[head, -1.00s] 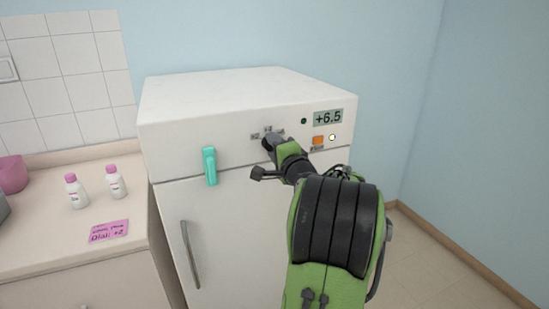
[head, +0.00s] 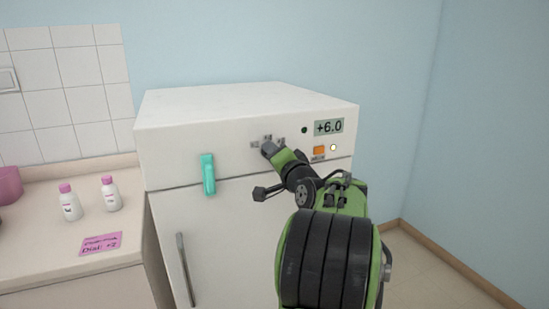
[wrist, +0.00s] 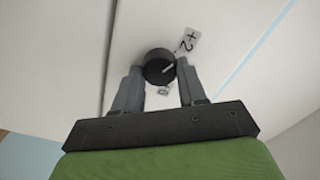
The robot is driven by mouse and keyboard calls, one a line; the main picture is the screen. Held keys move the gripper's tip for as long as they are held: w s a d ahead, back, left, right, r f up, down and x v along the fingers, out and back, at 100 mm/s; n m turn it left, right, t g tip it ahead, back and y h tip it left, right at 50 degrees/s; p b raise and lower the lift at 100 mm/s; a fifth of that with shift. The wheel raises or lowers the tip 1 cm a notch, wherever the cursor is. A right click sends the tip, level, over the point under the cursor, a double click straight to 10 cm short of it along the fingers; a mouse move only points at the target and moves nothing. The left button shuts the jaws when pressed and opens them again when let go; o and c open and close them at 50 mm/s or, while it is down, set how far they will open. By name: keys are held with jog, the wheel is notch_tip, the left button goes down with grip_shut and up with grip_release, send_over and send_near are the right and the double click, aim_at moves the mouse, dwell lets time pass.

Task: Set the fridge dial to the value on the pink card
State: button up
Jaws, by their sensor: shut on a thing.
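The dial, a round black knob (wrist: 158,66) with a white pointer mark, sits between the two grey fingers of my gripper (wrist: 160,72) in the wrist view. A label reading +2 (wrist: 187,41) is beside the knob, and the pointer slants roughly toward that side. Another label below the knob is partly hidden. In the head view my gripper (head: 270,150) reaches the upper panel of the white fridge (head: 240,105) and covers the dial. The fridge display (head: 328,127) reads +6.0. The pink card (head: 101,244) on the counter reads "Dial: +2".
An orange button (head: 319,150) and a small white round spot (head: 333,148) are right of the dial. Two white bottles with pink caps (head: 70,205) stand on the counter (head: 35,245).

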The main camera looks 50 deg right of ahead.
jog(key=shift+f, duration=0.1)
jog(key=o, duration=1)
jog(key=shift+o, duration=0.2)
jog(key=v, duration=1.5)
jog(key=shift+s+a+b, duration=0.2)
jog(key=shift+s+b, duration=0.1)
jog(key=shift+s, duration=0.05)
